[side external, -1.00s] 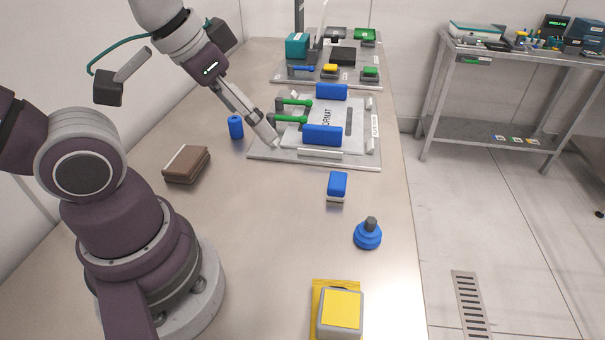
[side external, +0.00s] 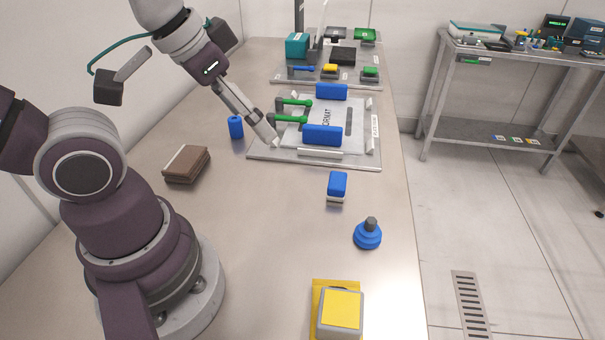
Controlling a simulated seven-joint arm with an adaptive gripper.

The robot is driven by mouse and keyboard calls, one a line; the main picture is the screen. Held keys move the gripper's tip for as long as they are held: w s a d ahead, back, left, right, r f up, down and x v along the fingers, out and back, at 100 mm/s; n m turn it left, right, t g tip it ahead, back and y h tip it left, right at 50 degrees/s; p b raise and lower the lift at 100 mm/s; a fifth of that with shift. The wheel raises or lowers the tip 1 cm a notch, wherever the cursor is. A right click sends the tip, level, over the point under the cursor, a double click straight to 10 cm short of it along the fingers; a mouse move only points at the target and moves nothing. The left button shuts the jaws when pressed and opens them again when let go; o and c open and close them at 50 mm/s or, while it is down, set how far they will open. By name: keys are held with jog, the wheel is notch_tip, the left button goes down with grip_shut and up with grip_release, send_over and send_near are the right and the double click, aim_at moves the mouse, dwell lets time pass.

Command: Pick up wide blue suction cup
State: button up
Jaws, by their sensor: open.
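The wide blue suction cup (side external: 368,236) stands on the bench near its right edge, with a round stepped blue body and a short dark grey stem on top. My gripper (side external: 274,143) points down and right over the left edge of the grey fixture plate. It is open, with nothing seen between its fingers, and well apart from the suction cup, up and to its left in the picture. Whether the fingertips touch the plate I cannot tell.
A blue block (side external: 337,186) stands between the fixture plate (side external: 262,152) and the cup. A yellow-topped box (side external: 341,311) is at the front. A brown block (side external: 187,164) and a small blue cylinder (side external: 236,127) lie left. The bench middle is clear.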

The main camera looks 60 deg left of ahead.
jog(key=w+d+m+g, duration=0.35)
jog(key=w+m, duration=0.25)
jog(key=w, duration=0.2)
jog(key=m+g, duration=0.2)
jog(key=m, duration=0.5)
send_near(372, 220)
notch_tip(372, 220, down, 11)
jog(key=shift+f, duration=0.1)
jog(key=c, duration=0.9)
